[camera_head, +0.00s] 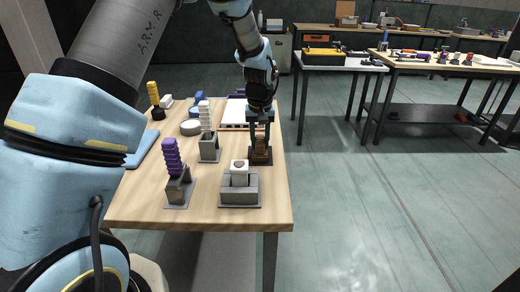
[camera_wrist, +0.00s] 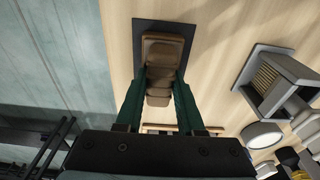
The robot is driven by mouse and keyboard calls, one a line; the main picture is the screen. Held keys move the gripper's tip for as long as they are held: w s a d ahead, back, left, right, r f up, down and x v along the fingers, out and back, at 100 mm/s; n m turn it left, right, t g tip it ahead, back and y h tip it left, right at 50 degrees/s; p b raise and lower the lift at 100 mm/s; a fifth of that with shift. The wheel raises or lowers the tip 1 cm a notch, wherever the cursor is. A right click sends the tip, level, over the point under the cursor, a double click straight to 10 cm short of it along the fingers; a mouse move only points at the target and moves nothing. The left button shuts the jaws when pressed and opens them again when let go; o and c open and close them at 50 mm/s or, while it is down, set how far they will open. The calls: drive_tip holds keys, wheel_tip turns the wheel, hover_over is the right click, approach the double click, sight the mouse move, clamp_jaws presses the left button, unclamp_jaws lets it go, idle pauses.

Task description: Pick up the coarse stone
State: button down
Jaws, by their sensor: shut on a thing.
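A brown, blocky, stepped piece (camera_head: 261,146) stands at the right side of the wooden table, on a dark square base (camera_head: 260,161). No label shows, so I cannot tell from looks alone whether it is the coarse stone. My gripper (camera_head: 260,122) comes down over it from above. In the wrist view the brown piece (camera_wrist: 160,75) lies between the two green fingers of my gripper (camera_wrist: 160,88), which are shut on its narrower part. Behind it the dark base (camera_wrist: 137,40) shows against the wood. I cannot see any clear gap under the piece.
A white-topped piece in a grey block (camera_head: 239,190) stands in front. A purple ribbed piece (camera_head: 172,158) and a white ribbed piece (camera_head: 205,115) stand in grey holders to the left. A white board (camera_head: 234,112) lies behind. The table's right edge is close, with open floor beyond.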

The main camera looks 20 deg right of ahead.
sight(260, 140)
drive_tip(key=shift+r, duration=0.1)
wheel_tip(260, 140, up, 10)
drive_tip(key=shift+b, duration=0.95)
drive_tip(key=c, duration=1.1)
unclamp_jaws()
clamp_jaws()
drive_tip(key=shift+c, duration=0.3)
unclamp_jaws()
clamp_jaws()
